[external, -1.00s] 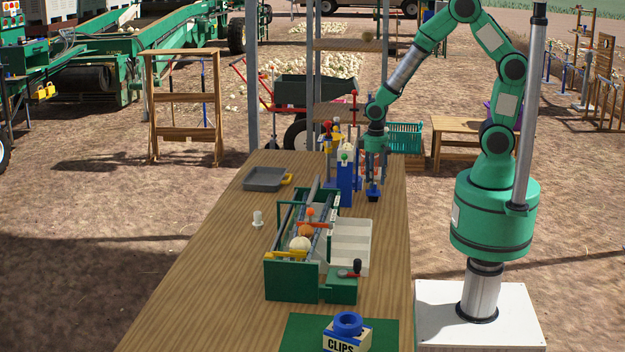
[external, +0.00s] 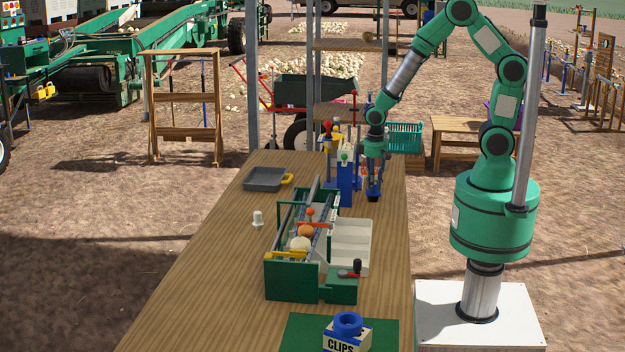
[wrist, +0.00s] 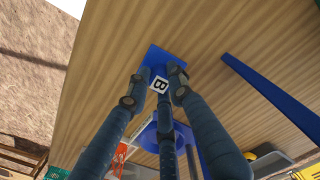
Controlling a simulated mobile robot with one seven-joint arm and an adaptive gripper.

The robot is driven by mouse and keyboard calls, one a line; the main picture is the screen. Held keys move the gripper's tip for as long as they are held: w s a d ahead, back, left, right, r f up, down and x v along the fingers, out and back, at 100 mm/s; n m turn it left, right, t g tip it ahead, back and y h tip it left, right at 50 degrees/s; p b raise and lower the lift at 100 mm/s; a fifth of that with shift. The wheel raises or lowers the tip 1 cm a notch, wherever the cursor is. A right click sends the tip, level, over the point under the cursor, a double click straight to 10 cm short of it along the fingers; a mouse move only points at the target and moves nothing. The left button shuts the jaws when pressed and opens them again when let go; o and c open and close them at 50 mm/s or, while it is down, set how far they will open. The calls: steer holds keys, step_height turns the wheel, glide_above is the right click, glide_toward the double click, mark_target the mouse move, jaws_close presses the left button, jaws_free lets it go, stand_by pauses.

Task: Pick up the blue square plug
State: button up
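The blue square plug (wrist: 163,56), with a white label marked B, is on the wooden table in the wrist view. In the external view it is a small dark blue shape (external: 373,196) near the table's right edge, mostly covered by my fingers. My gripper (wrist: 160,76) points down at it, with three dark blue fingers around the label and their tips close to the plug. The gripper (external: 374,188) also shows in the external view. Whether the fingers press on the plug is unclear.
A tall blue stand (external: 346,180) stands just left of my gripper. A green sorting machine (external: 292,282) with pale trays (external: 350,243) is nearer the camera. A grey pan (external: 264,179), a white peg (external: 257,219) and a CLIPS box (external: 347,335) are on the table. The table's left front is clear.

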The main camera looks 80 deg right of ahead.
steer(key=shift+r, duration=0.15)
jaws_close()
steer(key=shift+r+p, duration=0.3)
steer(key=shift+r, duration=0.25)
step_height(320, 180, up, 2)
steer(key=shift+r+p, duration=0.15)
steer(key=shift+p, duration=0.3)
steer(key=s+a+r+p, duration=0.1)
steer(key=s+p, duration=0.1)
steer(key=s, duration=1.4)
steer(key=shift+a+r+p, duration=0.15)
steer(key=shift+a+p, duration=0.15)
steer(key=shift+a, duration=0.1)
